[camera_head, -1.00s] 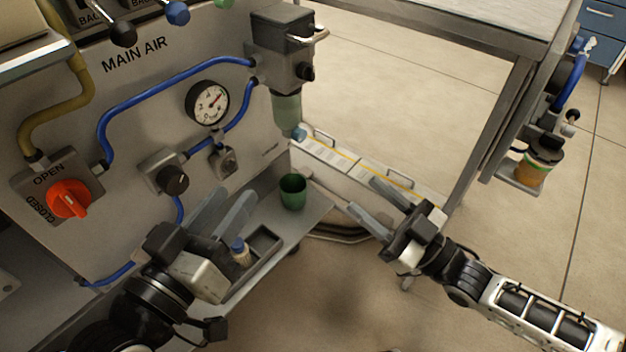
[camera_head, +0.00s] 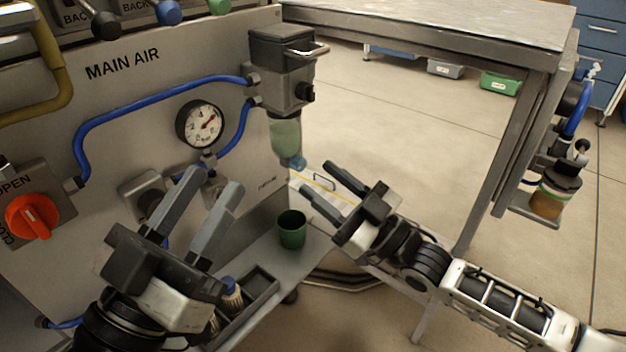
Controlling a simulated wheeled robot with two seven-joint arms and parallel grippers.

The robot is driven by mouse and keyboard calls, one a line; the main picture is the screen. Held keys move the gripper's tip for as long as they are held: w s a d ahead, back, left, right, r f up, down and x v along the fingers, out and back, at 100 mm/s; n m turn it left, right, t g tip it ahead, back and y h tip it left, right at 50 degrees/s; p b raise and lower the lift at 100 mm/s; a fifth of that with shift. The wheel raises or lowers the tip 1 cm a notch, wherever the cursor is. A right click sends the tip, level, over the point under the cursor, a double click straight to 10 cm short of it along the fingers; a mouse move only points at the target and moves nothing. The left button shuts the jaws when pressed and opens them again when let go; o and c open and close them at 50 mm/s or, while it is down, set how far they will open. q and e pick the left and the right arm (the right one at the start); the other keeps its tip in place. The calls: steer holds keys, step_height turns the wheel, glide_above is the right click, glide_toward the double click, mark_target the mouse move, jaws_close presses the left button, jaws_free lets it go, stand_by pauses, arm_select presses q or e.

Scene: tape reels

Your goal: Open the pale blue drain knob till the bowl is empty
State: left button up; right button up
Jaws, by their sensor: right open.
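The clear, greenish filter bowl (camera_head: 285,137) hangs under the dark filter unit on the panel. The small pale blue drain knob (camera_head: 298,163) is at its bottom. Liquid in the bowl is hard to make out. My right gripper (camera_head: 317,178) is open and empty, its fingertips just right of and slightly below the knob in the picture; contact is not seen. My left gripper (camera_head: 213,180) is open and empty in front of the panel, left of the bowl. A green cup (camera_head: 292,230) stands on the shelf, below the knob in the picture.
A pressure gauge (camera_head: 200,124), blue air hoses and a red valve handle (camera_head: 33,216) are on the panel. A tray (camera_head: 262,290) with a blue-capped bottle (camera_head: 231,292) lies on the shelf. A metal table (camera_head: 450,35) stands at the right, with another filter bowl (camera_head: 546,202) on its side.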

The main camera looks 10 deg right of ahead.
mark_target(302, 166)
arm_select(q)
steer(key=shift+s+r+m+h, duration=0.3)
steer(key=shift+r+m+h, duration=0.4)
steer(key=shift+m+h, duration=0.25)
arm_select(e)
steer(key=shift+x, duration=1.5)
steer(key=shift+c, duration=0.3)
